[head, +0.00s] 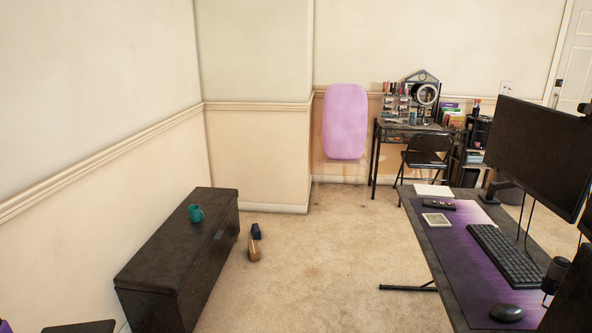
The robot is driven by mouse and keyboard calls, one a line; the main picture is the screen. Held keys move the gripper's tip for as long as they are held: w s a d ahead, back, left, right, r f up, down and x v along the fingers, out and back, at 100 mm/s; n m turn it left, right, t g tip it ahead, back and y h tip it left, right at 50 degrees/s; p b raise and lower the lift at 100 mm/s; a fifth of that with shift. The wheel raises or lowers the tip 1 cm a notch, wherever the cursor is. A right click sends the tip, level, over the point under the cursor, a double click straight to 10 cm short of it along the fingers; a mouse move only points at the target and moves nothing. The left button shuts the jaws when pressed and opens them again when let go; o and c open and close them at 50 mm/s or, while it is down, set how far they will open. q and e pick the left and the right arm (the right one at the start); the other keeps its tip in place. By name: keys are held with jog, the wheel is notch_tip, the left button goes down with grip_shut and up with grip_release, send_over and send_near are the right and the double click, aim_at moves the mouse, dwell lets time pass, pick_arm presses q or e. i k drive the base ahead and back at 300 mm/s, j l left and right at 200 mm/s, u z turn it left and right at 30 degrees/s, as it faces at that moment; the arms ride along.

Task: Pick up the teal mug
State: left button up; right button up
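The teal mug (196,213) stands upright on top of a long dark chest (165,247) against the left wall. It sits towards the chest's far half, with open surface around it. Neither of my grippers shows in the head view, so I cannot see where they are relative to the mug.
A dark desk (456,290) with a monitor (537,148), keyboard (504,255) and mouse (506,312) fills the right side. Carpet (320,270) between chest and desk is clear.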

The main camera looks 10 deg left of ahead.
aim_at(197, 214)
jog(key=i+u, duration=0.15)
jog(key=i, duration=0.7)
jog(key=i+l+u, duration=0.15)
jog(key=i, duration=0.75)
